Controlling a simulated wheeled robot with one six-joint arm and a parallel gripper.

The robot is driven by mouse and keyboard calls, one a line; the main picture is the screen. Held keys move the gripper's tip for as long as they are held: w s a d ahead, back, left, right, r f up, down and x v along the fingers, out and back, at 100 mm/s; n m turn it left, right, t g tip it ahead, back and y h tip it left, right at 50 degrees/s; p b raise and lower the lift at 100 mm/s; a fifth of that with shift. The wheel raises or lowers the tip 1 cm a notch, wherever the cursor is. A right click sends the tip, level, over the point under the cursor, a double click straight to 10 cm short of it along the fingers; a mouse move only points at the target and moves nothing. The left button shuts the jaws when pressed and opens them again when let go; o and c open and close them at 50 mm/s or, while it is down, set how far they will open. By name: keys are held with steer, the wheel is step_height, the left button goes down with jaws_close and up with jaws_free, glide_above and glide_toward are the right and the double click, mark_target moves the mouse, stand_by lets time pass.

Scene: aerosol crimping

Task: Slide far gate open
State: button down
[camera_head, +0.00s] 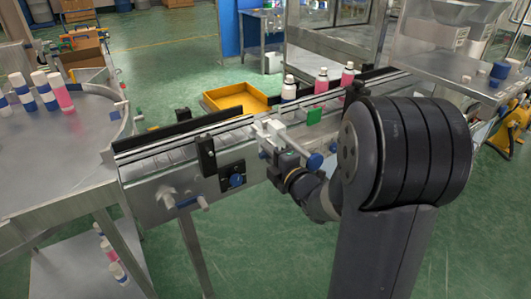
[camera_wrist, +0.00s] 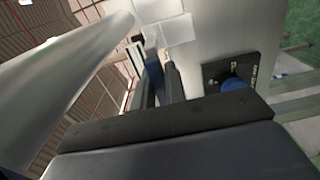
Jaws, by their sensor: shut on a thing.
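My gripper (camera_head: 272,150) is at the near side of the conveyor (camera_head: 160,168), beside a pale bracket (camera_head: 270,128) on its rail. In the wrist view, the fingers of my gripper (camera_wrist: 160,80) are shut on a narrow blue part (camera_wrist: 154,78) next to the metal conveyor side. This part looks like a gate handle, but most of it is hidden between the fingers. I cannot tell from these views how far the far gate is open.
A dark panel with a blue knob (camera_head: 236,180) is on the conveyor side; it also shows in the wrist view (camera_wrist: 236,86). Several bottles (camera_head: 321,82) stand on the conveyor's far part. A round table (camera_head: 85,130) with bottles is at left. A yellow tray (camera_head: 236,97) lies behind the conveyor.

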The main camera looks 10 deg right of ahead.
steer(key=b+v, duration=0.2)
steer(key=v, duration=0.2)
steer(key=shift+s+d+f, duration=0.1)
steer(key=shift+s+d, duration=0.05)
steer(key=shift+s, duration=0.25)
steer(key=c, duration=1.4)
jaws_free()
steer(key=shift+s, duration=0.1)
steer(key=shift+c, duration=0.2)
steer(key=v, duration=1.1)
steer(key=x, duration=1.1)
steer(key=shift+w, duration=0.2)
steer(key=shift+s, duration=0.1)
